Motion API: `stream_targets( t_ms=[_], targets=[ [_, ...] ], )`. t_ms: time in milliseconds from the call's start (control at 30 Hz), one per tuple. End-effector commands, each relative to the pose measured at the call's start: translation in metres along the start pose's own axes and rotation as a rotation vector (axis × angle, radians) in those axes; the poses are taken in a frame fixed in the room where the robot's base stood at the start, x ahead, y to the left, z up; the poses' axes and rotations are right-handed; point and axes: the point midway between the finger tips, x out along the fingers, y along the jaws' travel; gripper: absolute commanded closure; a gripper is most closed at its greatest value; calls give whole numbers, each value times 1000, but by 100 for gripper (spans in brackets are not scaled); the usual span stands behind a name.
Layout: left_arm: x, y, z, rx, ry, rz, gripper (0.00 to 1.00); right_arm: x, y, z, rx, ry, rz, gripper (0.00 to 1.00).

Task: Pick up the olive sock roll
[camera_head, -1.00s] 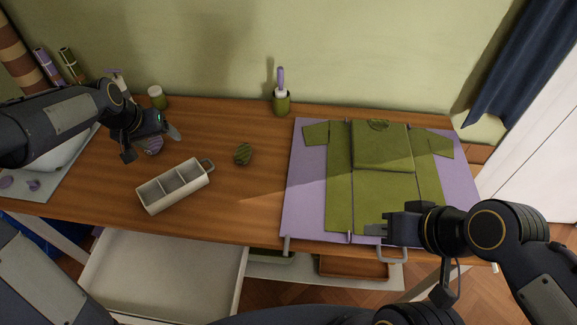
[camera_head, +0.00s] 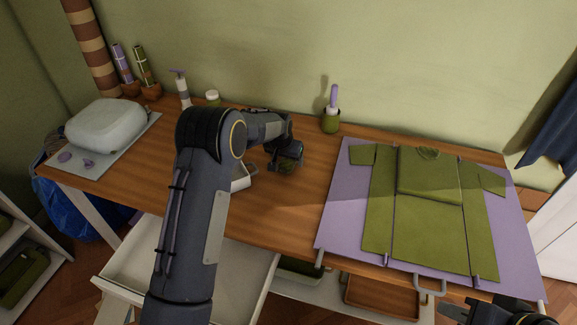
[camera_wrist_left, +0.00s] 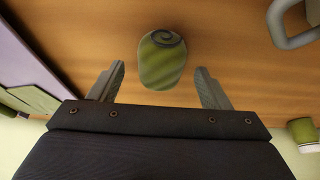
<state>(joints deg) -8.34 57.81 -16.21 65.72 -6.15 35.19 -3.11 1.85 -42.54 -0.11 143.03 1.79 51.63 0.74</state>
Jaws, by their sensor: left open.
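The olive sock roll (camera_wrist_left: 162,62) stands on the wooden table, with a dark spiral on its top end. In the left wrist view it is between and slightly beyond the two fingertips of my left gripper (camera_wrist_left: 160,82), with a gap on each side. In the head view my left gripper (camera_head: 287,160) is low over the table and mostly covers the roll (camera_head: 287,168). The left gripper is open and empty.
A lilac folding board (camera_head: 345,190) with an olive shirt (camera_head: 430,215) lies right.

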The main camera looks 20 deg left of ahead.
Motion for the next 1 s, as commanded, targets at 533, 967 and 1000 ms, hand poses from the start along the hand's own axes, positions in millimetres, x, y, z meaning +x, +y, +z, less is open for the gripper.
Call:
stream_targets(
  t_ms=[533,967,1000],
  targets=[
    [15,0,0,1,1,0,57,4,2,2,0,0,0,75],
    [13,0,-2,1,2,0,77,3,2,2,0,0,0,75],
    [11,0,-2,1,2,0,77,2,1,1,0,0,0,75]
  ],
)
